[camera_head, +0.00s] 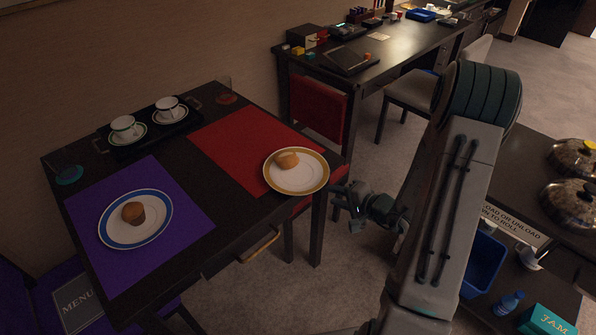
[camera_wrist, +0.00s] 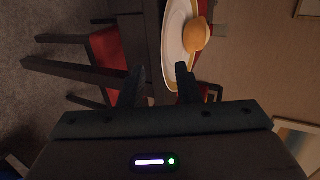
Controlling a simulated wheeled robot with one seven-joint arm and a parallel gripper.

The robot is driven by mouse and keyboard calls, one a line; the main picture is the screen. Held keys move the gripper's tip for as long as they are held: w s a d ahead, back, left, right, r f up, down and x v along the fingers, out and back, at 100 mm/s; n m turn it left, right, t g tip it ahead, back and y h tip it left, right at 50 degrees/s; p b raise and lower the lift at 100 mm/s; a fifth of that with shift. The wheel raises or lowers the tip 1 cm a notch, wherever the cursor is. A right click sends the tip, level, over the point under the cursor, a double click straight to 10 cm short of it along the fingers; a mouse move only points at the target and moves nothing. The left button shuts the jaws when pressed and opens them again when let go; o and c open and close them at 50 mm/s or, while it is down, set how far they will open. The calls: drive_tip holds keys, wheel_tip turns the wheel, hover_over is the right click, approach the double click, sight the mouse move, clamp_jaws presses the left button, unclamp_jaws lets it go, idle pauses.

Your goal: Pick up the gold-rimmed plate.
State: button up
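The gold-rimmed plate (camera_head: 297,182) lies at the right corner of the dark table, partly on the red placemat, with a muffin (camera_head: 287,159) on it. In the wrist view the plate (camera_wrist: 173,50) shows just beyond the fingers, with the muffin (camera_wrist: 197,36) on it. My gripper (camera_head: 344,197) is to the right of the plate, beside the table's edge and apart from the plate. In the wrist view the two fingers of my gripper (camera_wrist: 160,78) are spread with nothing between them.
A blue-rimmed plate (camera_head: 118,236) with another muffin sits on the purple placemat (camera_head: 185,245). A black tray (camera_head: 150,145) holds two cups on saucers. A red chair (camera_head: 318,106) stands behind the table, close to the gold-rimmed plate. A cart (camera_head: 545,285) with covered pots is at the right.

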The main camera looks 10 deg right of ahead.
sight(315, 190)
drive_tip(key=x, duration=0.3)
drive_tip(key=p+x, duration=0.1)
drive_tip(key=x, duration=0.2)
drive_tip(key=shift+w+a+r, duration=0.1)
drive_tip(key=shift+w+a, duration=0.05)
drive_tip(key=shift+a, duration=0.35)
drive_tip(key=shift+w+a, duration=0.1)
drive_tip(key=shift+w, duration=0.15)
clamp_jaws()
